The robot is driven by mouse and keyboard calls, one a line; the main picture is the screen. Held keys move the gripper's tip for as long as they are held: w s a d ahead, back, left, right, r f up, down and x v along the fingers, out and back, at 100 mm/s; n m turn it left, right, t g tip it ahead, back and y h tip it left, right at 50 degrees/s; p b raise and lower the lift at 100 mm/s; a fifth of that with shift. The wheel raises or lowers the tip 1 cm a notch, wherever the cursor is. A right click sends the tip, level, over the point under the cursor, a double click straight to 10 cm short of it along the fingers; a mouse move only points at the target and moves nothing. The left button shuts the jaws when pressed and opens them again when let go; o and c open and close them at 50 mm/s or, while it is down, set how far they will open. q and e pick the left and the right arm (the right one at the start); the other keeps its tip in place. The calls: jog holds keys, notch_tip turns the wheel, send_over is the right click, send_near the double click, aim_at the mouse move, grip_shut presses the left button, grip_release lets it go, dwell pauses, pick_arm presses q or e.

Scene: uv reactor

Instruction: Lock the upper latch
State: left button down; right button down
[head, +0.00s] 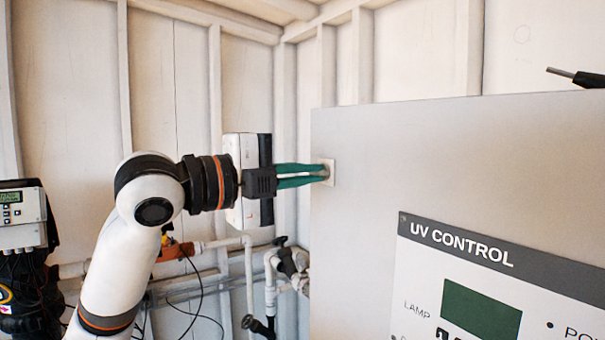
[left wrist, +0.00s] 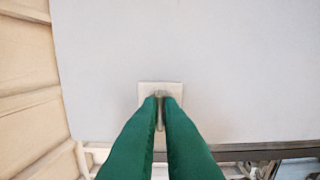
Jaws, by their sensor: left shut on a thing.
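The upper latch (head: 329,172) is a small pale square plate near the left edge of the grey cabinet door (head: 360,140). In the left wrist view the latch plate (left wrist: 175,88) sits straight ahead on the grey panel, with a small tab at its middle. My left gripper (head: 322,174) reaches in from the left, its green fingers at the latch. The green fingertips (left wrist: 161,97) are close together on the tab and hide most of it. I cannot tell the tab's exact angle. My right gripper does not show.
The cabinet front carries a UV CONTROL panel (head: 480,262) at the lower right. A black-handled rod (head: 577,77) shows above the cabinet's top edge. Pipes and a valve (head: 288,262) are below my left gripper. A controller box (head: 22,217) is at the far left.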

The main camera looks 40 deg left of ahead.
pick_arm(q)
jog(key=shift+n, duration=0.6)
jog(key=n+p, duration=0.1)
jog(key=n, duration=0.3)
jog(key=n+p, duration=0.1)
jog(key=n, duration=0.4)
jog(key=shift+n, duration=0.3)
jog(key=n, duration=0.3)
jog(key=shift+p, duration=0.3)
jog(key=shift+n, duration=1.9)
jog(key=shift+f, duration=0.1)
